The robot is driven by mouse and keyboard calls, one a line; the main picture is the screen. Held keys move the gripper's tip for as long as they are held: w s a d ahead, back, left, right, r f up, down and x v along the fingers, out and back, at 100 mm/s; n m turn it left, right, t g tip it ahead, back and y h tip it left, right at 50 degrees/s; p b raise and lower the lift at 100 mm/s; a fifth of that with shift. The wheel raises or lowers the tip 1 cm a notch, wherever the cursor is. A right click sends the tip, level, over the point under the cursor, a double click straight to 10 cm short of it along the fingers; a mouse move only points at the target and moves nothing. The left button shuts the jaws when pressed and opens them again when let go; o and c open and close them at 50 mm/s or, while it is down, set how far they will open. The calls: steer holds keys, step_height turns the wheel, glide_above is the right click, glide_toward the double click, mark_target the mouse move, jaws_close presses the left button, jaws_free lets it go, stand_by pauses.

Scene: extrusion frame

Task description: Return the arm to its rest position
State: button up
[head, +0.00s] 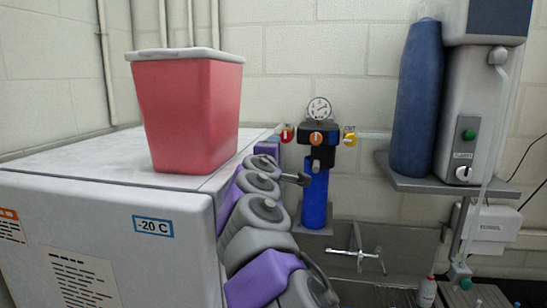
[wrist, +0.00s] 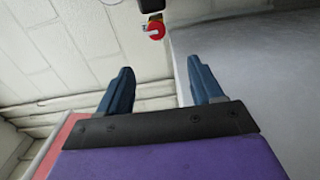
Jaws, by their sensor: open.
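My gripper (wrist: 161,82) shows in the wrist view with two blue fingers spread apart. Nothing is between them but a view of the pale wall. In the head view my grey and purple arm runs up from the bottom middle along the right side of the white freezer.
A white freezer (head: 110,220) labelled -20 C fills the left, with a red lidded bin (head: 190,110) on top. A blue filter (head: 315,195) with a gauge and valves hangs behind my arm. A wall shelf (head: 440,187) holds a blue cylinder (head: 415,100). A sink tap (head: 355,254) is below.

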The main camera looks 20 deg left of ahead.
steer(key=w+d+f+m+g+h+b, duration=0.15)
steer(key=d+m+h, duration=0.25)
steer(key=d, duration=0.8)
steer(key=d+f+m+g+h+b, duration=0.1)
steer(key=d+f+m+h, duration=0.2)
steer(key=d, duration=0.8)
steer(key=s+d+f+m+g+h+b, duration=0.1)
steer(key=s+d+f+m+g+h, duration=0.25)
steer(key=d, duration=0.65)
steer(key=s+d+f+m+g+y+b, duration=0.1)
steer(key=s+d+f+m+g, duration=0.1)
steer(key=s+d+f+m, duration=0.45)
steer(key=s+d+f+m+g+y+b, duration=0.1)
steer(key=s+d+f+g, duration=0.2)
steer(key=s+d+f, duration=0.35)
steer(key=s+d+f+g+b, duration=0.2)
steer(key=s+d+f+g, duration=0.1)
steer(key=s+f, duration=0.55)
steer(key=s+a+f+m+g+y+b, duration=0.1)
steer(key=s+a+f+g+y, duration=0.1)
steer(key=s+f, duration=0.5)
steer(key=s+a+f+m+g+y+b, duration=0.1)
steer(key=s+f, duration=0.6)
steer(key=s, duration=0.8)
steer(key=shift+s+a+f+g+y, duration=0.35)
steer(key=shift+a+g+y, duration=0.4)
steer(key=shift+a+g, duration=0.4)
steer(key=shift+w, duration=0.1)
